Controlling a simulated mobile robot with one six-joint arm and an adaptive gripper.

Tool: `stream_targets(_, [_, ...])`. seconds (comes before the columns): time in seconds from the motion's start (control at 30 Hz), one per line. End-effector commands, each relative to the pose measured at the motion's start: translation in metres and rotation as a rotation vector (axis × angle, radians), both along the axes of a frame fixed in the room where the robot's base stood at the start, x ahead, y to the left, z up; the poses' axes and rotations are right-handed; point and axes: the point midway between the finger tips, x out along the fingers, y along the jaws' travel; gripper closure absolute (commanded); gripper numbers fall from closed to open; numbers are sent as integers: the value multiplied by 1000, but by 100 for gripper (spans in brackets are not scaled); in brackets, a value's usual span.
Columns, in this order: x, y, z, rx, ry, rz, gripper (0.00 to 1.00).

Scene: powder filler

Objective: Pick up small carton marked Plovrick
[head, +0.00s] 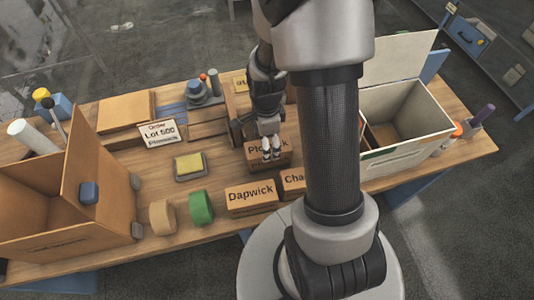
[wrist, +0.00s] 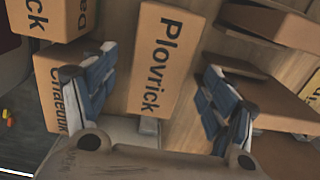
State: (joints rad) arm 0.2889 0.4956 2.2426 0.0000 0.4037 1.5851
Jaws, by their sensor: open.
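The small carton marked Plovrick (head: 283,159) stands on the wooden table, partly hidden behind my gripper in the head view. In the wrist view the Plovrick carton (wrist: 158,62) shows its lettered face between the two fingers. My gripper (head: 271,152) points down at the carton, fingers open. In the wrist view my gripper (wrist: 155,100) has its fingers apart on either side of the carton, with a gap at the right finger. I cannot tell whether the fingers reach down past the carton's top.
The Dapwick carton (head: 251,196) and another carton (head: 293,182) stand just in front. An open brown box (head: 40,215) is at left, an open white box (head: 405,150) at right. A Lot 500 sign (head: 160,132) and a yellow sponge-like block (head: 190,163) stand left of the gripper.

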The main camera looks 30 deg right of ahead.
Motion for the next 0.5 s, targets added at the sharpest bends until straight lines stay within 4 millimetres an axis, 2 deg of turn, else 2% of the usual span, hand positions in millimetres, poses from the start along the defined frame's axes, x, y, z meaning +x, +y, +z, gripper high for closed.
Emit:
stream_targets(0.03, [-1,0,-16,1,5,0,22])
stream_targets(0.2, [0,0,-40,0,1,1,22])
stream_targets(0.5, [-1,-2,-57,0,0,1,22])
